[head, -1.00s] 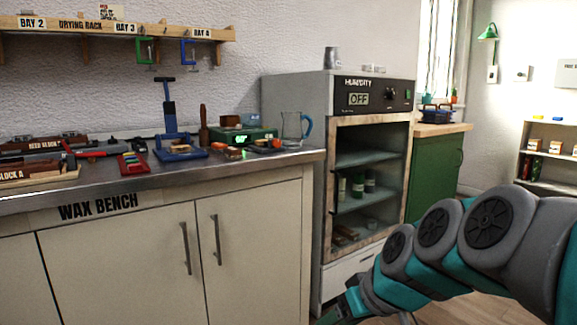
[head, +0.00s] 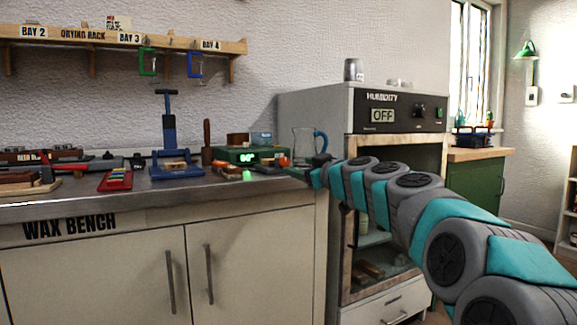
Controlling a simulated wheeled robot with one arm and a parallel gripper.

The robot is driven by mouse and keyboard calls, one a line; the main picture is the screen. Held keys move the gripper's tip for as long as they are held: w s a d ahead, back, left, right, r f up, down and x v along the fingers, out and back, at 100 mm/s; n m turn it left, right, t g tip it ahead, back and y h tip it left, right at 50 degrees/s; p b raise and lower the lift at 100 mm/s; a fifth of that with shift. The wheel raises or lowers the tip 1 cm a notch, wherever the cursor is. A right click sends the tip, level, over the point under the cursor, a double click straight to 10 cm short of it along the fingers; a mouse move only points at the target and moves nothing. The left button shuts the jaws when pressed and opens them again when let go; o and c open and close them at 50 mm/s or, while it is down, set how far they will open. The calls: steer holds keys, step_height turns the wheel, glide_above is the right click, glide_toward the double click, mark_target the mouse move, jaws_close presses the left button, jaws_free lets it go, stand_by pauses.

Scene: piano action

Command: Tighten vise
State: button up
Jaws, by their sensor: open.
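A blue metal device with an upright post and a T-shaped bar on top (head: 169,130) stands on the wax bench; it looks like the vise. A tan block seems to sit low in its base, though the detail is small. My gripper (head: 292,170) is at the bench's right end, in front of the glass jug and to the right of the blue device, well apart from it. It is open; its fingers are small and dark here, and I see nothing held.
A green unit with a lit display (head: 250,156) stands between the blue device and my gripper. A glass jug (head: 308,145) is close behind my gripper. A red tray (head: 116,180) lies left of the blue device. Clamps hang from the drying rack (head: 120,38). The humidity cabinet (head: 310,110) stands right.

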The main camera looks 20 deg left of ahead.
mark_target(286, 163)
steer(key=shift+p+x, duration=1.55)
steer(key=shift+x, duration=1.95)
steer(key=shift+f, duration=0.1)
steer(key=shift+c, duration=0.4)
jaws_close()
